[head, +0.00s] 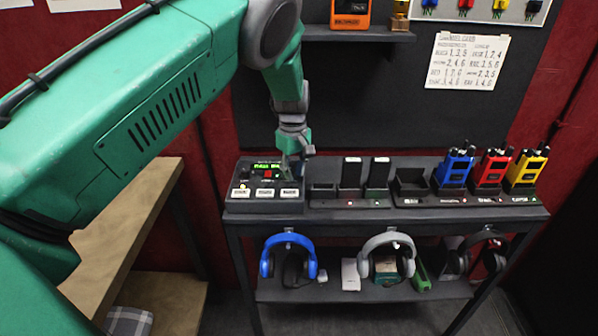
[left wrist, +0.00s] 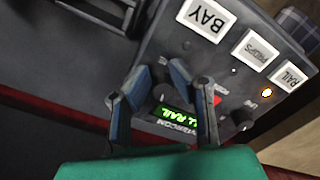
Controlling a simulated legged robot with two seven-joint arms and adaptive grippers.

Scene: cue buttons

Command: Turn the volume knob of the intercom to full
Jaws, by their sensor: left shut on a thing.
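The intercom (head: 237,207) is a dark box at the left end of the shelf top, with a lit green display (head: 266,166), a red part and white labelled buttons. In the left wrist view its panel (left wrist: 205,62) appears upside down, with buttons marked BAY, PROPS and RAIL. My left gripper (head: 293,174) is down at the right part of the panel. Its fingers (left wrist: 158,74) are shut on a dark round knob (left wrist: 163,93) beside the display. A second dark knob (left wrist: 241,117) stands free on the display's other side. The gripped knob's pointer and label cannot be read. My right gripper is out of view.
Charger docks (head: 350,203) stand directly right of the intercom. Blue, red and yellow radios (head: 490,170) stand farther right. Headphones (head: 288,258) hang below the shelf top. A handwritten sheet (head: 466,61) is on the wall. An amber light (left wrist: 266,92) glows near RAIL.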

